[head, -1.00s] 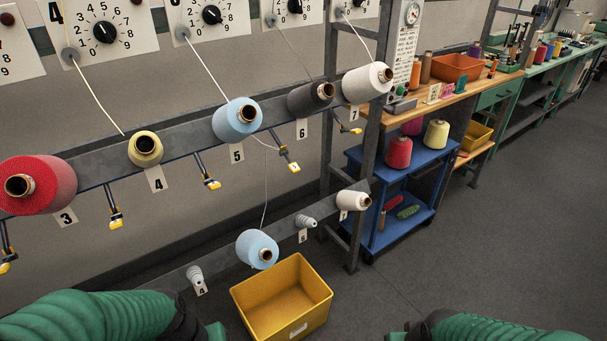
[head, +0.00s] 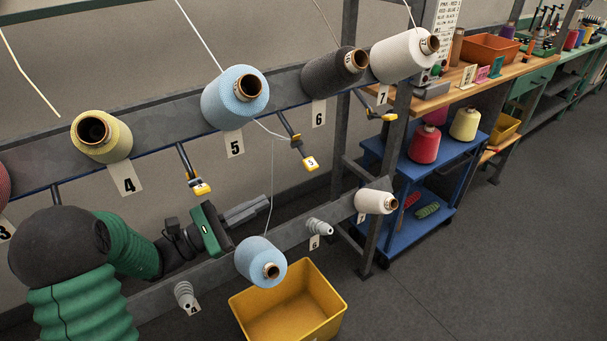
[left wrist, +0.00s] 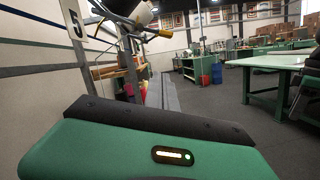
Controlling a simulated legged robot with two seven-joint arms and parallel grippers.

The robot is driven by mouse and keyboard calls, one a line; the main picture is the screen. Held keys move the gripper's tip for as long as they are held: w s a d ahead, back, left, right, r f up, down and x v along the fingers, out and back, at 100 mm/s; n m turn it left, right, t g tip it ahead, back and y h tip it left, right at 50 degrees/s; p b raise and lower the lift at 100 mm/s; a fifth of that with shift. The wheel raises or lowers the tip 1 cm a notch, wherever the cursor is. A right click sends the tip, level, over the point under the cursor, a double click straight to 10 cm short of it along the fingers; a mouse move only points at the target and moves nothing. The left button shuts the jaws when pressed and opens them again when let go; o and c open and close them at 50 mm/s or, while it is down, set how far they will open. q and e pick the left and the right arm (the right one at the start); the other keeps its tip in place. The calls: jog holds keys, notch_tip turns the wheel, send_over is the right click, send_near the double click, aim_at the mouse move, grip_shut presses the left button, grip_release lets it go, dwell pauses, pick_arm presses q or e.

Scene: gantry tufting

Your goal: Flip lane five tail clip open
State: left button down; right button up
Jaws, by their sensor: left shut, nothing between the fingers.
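The lane five tail clip (head: 303,153) is a dark arm with a yellow tip that seems to bear a small 5, hanging under the upper rail right of the 5 placard (head: 234,143). A pale thread runs to it from the upper light blue cone (head: 235,97). Another thread rises from the lower light blue cone (head: 261,261) toward it. My left gripper (head: 262,205) is shut and empty, below and left of the clip, apart from it. In the left wrist view a yellow-tipped clip (left wrist: 163,33) shows beyond the gripper (left wrist: 165,84). My right gripper is out of view.
Another yellow-tipped clip (head: 199,187) hangs left of the 5 placard. The lower rail (head: 330,217) runs beneath my left gripper. A yellow bin (head: 288,305) stands on the floor, and a blue cart (head: 395,180) stands right of the rack post.

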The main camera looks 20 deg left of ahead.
aim_at(305, 157)
pick_arm(q)
jog(key=w+d+r, duration=0.5)
jog(key=w+d, duration=0.1)
jog(key=d, duration=0.1)
jog(key=shift+d+r+p, duration=0.25)
jog(key=shift+r+p, duration=0.05)
jog(key=shift+r, duration=0.05)
jog(key=shift+w, duration=0.15)
